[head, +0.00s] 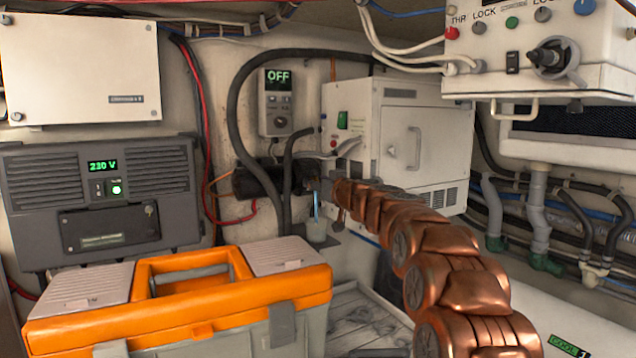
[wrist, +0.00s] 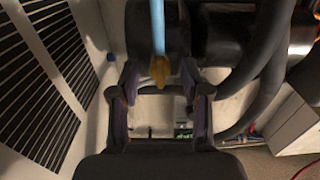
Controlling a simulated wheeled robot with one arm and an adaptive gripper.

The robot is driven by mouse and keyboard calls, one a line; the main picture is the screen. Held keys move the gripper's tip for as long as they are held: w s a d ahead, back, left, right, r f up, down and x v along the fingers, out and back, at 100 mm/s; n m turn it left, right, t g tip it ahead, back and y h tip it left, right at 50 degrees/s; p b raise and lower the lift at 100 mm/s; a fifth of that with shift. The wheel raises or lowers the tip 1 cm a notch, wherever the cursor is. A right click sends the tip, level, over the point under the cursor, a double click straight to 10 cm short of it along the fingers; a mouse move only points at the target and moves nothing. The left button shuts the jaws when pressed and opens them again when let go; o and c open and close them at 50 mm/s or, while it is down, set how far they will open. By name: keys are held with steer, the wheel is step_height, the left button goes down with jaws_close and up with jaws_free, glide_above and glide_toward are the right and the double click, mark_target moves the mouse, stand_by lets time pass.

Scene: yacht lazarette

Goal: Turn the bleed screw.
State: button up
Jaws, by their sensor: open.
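A small brass-yellow piece, which looks like the bleed screw (wrist: 160,72), sits at the end of a light-blue tube (wrist: 158,25) in the wrist view. My gripper (wrist: 159,86) is open, with one finger on each side of the screw; I cannot tell whether either finger touches it. In the head view, my copper arm reaches back to the dark cylindrical unit (head: 258,181) on the wall, and my gripper (head: 322,190) is small and partly hidden there. The blue tube (head: 316,208) hangs down into a small translucent cup (head: 316,231). The screw cannot be made out in the head view.
Thick black hoses (head: 236,105) run around the unit. A white cabinet (head: 398,140) stands just right of my gripper; its slotted side (wrist: 45,85) is close in the wrist view. An orange toolbox (head: 180,300) fills the front left. A control box (head: 535,45) hangs upper right.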

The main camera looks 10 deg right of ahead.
steer(key=shift+c, duration=0.3)
jaws_close()
